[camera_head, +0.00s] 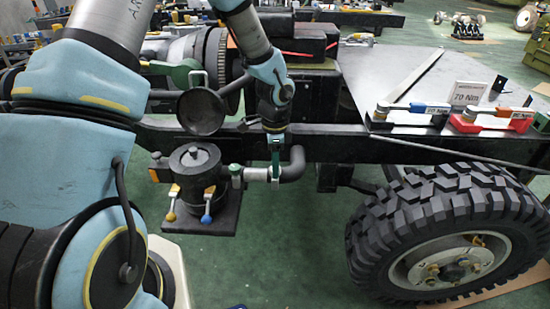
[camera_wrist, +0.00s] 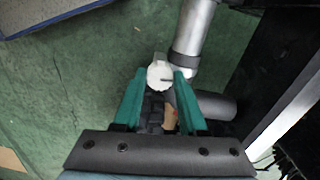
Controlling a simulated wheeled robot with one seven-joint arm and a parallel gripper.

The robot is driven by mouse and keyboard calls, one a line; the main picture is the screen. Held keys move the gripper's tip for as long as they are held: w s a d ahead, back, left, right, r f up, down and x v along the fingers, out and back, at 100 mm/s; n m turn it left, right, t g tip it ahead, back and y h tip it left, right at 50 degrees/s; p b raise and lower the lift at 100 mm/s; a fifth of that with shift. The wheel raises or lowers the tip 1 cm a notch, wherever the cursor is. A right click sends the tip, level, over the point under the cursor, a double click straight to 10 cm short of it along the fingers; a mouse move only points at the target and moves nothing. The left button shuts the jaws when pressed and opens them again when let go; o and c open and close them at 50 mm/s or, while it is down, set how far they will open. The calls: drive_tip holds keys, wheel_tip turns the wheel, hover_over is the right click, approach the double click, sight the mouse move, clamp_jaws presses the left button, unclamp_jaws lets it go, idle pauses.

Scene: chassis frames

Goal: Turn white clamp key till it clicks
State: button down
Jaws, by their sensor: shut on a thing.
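The white clamp key (camera_wrist: 159,76) is a small round white piece in the wrist view, with a dark slot line across it. It sits between the green fingertips of my gripper (camera_wrist: 160,80), which are closed on it from both sides. A dark pipe (camera_wrist: 214,105) and a silver pipe section (camera_wrist: 195,30) run beside it. In the head view my gripper (camera_head: 275,163) points down at the joint between a silver pipe piece (camera_head: 256,174) and a dark elbow hose (camera_head: 293,165). The key is mostly hidden there by the fingers.
A dark canister (camera_head: 194,160) with a yellow lever (camera_head: 172,206) and a blue lever (camera_head: 206,210) stands left of the pipe. The chassis rail (camera_head: 345,146) runs just behind my gripper. A large tyre (camera_head: 366,240) stands right. Green floor is open below.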

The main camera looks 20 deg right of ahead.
drive_tip(key=shift+r+m+p, duration=0.1)
drive_tip(key=shift+m+p, duration=1.05)
drive_tip(key=shift+m, duration=0.75)
drive_tip(key=shift+c, duration=2.2)
unclamp_jaws()
wheel_tip(320, 180, up, 11)
